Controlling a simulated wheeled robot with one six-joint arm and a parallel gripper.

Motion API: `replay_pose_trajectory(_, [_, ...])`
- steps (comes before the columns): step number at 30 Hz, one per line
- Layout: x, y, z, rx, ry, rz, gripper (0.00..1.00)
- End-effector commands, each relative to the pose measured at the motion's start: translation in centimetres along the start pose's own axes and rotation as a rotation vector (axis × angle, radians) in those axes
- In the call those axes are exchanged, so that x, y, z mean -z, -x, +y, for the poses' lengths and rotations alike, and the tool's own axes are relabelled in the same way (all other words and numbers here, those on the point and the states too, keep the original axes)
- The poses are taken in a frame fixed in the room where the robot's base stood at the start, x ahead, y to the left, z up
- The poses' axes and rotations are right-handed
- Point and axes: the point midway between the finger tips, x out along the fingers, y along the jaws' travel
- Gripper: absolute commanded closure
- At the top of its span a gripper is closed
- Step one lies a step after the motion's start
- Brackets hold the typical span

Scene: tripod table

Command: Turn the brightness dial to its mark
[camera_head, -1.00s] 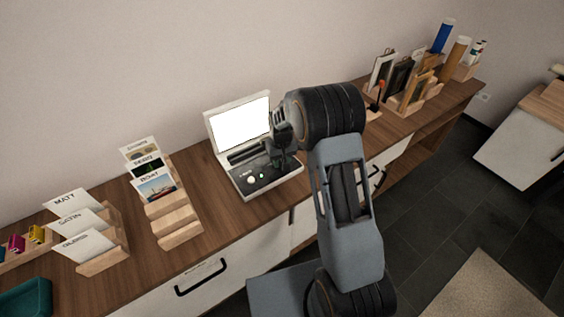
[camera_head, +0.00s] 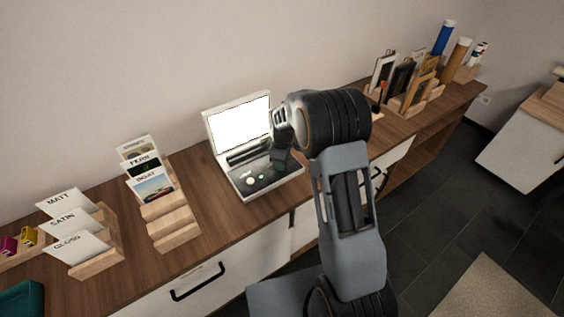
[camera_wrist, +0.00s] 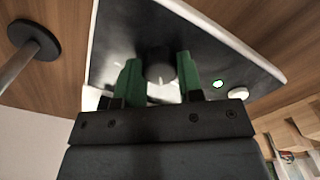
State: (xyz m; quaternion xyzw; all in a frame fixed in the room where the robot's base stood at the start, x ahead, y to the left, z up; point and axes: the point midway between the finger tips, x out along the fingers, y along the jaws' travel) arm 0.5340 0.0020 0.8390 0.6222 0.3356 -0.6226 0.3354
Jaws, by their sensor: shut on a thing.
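The printer-like device with a raised white screen (camera_head: 240,125) stands on the wooden counter. Its dark control panel (camera_wrist: 115,60) holds the dial (camera_wrist: 158,66), a dark round knob with a pale mark near its lower edge. My gripper (camera_wrist: 160,78) is shut on the dial, with one green fingertip on each side of it. In the head view my gripper (camera_head: 281,160) reaches down onto the right part of the panel and hides the dial. A lit green spot (camera_wrist: 217,84) and a white round button (camera_wrist: 238,93) sit beside the dial.
Card racks (camera_head: 165,210) stand left of the device, with labelled paper samples (camera_head: 75,225) farther left. Frames and tubes (camera_head: 410,80) stand at the right end of the counter. A round-footed post (camera_wrist: 35,40) stands close to the panel in the wrist view.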

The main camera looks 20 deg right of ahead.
Motion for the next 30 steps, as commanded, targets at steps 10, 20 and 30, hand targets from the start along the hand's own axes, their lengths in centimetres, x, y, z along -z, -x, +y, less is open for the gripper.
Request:
replay_pose_trajectory(10, [0.01,0.11,0.13,-0.004,0.203,0.002,0.89])
replay_pose_trajectory(20, [0.01,0.15,0.16,-0.005,0.279,0.002,0.89])
replay_pose_trajectory(30, [0.01,0.17,0.18,-0.006,0.286,0.002,0.89])
